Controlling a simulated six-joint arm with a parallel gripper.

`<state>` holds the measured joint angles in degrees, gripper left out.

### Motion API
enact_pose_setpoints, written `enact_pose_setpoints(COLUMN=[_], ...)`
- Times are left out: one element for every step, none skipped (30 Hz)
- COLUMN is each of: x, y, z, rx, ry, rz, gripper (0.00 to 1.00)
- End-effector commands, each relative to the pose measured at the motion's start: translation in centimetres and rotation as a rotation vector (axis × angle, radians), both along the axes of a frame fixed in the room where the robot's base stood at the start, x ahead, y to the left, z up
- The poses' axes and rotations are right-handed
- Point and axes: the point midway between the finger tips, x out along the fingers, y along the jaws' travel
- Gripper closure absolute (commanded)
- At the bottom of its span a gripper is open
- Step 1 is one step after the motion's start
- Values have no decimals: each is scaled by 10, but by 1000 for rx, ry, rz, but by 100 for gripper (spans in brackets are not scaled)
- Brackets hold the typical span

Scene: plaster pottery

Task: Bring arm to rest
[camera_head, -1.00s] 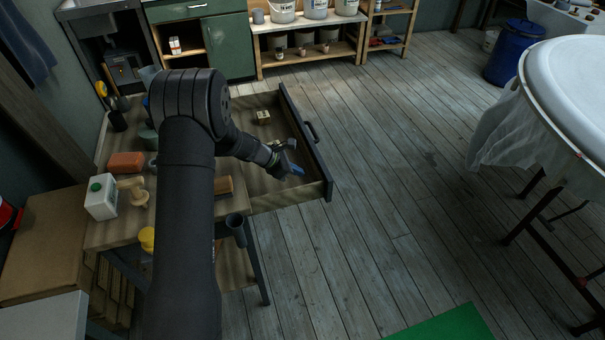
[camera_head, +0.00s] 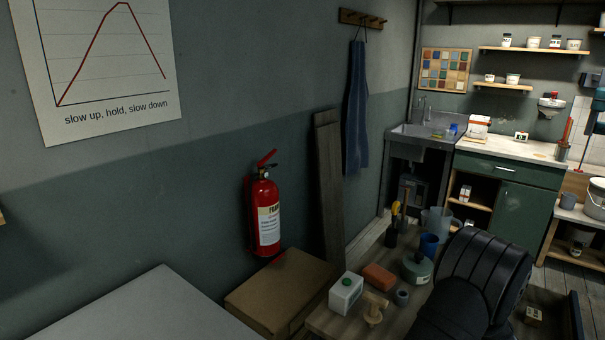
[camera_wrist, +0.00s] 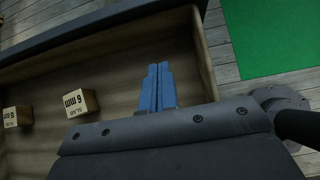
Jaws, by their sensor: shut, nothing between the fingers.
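My gripper (camera_wrist: 157,88) shows in the wrist view with its two blue fingers closed together and nothing between them. It is over the open drawer (camera_wrist: 50,70), near one end wall. Two small wooden blocks marked "6 mm" lie in the drawer, one nearer the middle (camera_wrist: 80,103) and one at the left edge (camera_wrist: 17,117). In the head view my arm hides most of the drawer, and my gripper is out of the picture. One block (camera_head: 533,316) shows there at the lower right.
A fire extinguisher (camera_head: 265,215) hangs on the wall. A green mat (camera_wrist: 270,40) lies on the floor beyond the drawer.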

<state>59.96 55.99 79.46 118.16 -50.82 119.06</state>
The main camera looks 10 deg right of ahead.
Motion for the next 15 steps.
enact_pose_setpoints(x=[-5,-8,-12,-15,-18,-22,-25,-28,-32,-35,-38,-42,-44,-38,-31], y=[-4,-6,-10,-13,-16,-20,-23,-26,-30,-33,-36,-40,-43,-39,-33], z=[-7,-11,-16,-21,-25,-31,-35,-39,-45,-49,-53,-59,-62,-61,-60], rx=[2,2,3,3,3,3,3,3,3,2,2,3,2,1,1], ry=[1,1,1,1,1,2,1,1,1,1,1,1,0,-1,-1], rz=[-2,-2,-1,-1,-3,-2,-1,-1,-1,-2,-2,-1,-1,4,4], gripper=[100,100,100,100,100,100,100,100,100,100,100,100,100,100,100])
